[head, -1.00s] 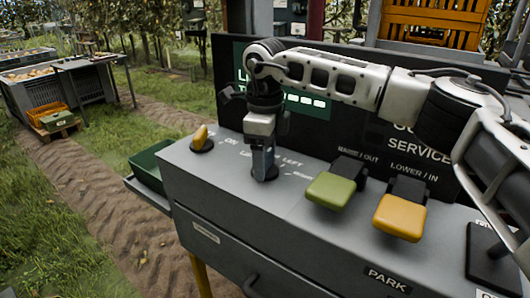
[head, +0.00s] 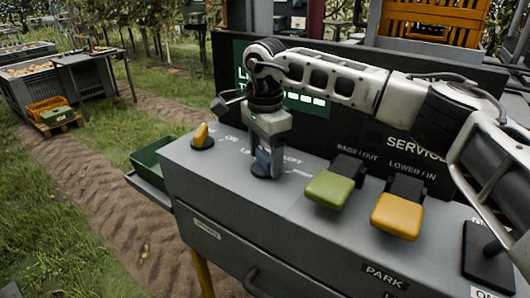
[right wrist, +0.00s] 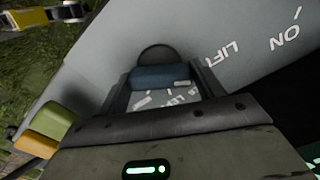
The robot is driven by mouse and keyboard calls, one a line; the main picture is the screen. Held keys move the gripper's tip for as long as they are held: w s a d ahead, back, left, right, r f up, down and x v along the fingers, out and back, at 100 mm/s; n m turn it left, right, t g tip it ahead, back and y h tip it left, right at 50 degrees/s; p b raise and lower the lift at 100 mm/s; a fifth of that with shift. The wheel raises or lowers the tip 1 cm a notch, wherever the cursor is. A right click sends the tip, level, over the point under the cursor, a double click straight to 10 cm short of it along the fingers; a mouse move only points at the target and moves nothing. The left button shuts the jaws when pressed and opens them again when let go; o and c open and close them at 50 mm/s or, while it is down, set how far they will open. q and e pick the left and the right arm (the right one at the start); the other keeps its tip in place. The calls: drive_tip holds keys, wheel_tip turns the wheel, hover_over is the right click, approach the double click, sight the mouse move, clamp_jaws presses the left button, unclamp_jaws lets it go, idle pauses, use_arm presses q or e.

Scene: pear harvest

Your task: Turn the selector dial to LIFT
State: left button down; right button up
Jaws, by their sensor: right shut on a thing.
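The selector dial (head: 264,165) is a blue handle on a dark round base on the grey console (head: 225,187). It also shows in the right wrist view (right wrist: 160,77), where it lies between my fingers. My right gripper (head: 265,157) comes down from above and is shut on the dial handle. The LIFT label (right wrist: 222,54) is printed close to the dial, to its right in the wrist view. The gripper and arm hide part of the markings, so I cannot tell which mark the dial points at. My left gripper is not in view.
A yellow knob (head: 201,135) by the ON label stands left of the dial. A green paddle (head: 329,189) and a yellow paddle (head: 397,215) are to its right. A dark upright panel (head: 226,75) stands behind. A green bin (head: 150,166) sits beyond the console's left edge.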

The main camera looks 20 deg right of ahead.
sight(265, 153)
drive_tip(key=shift+r+n, duration=0.1)
drive_tip(key=shift+n, duration=0.3)
drive_tip(key=o, duration=1)
drive_tip(key=shift+r, duration=0.3)
wheel_tip(265, 153, up, 15)
drive_tip(key=shift+r, duration=0.15)
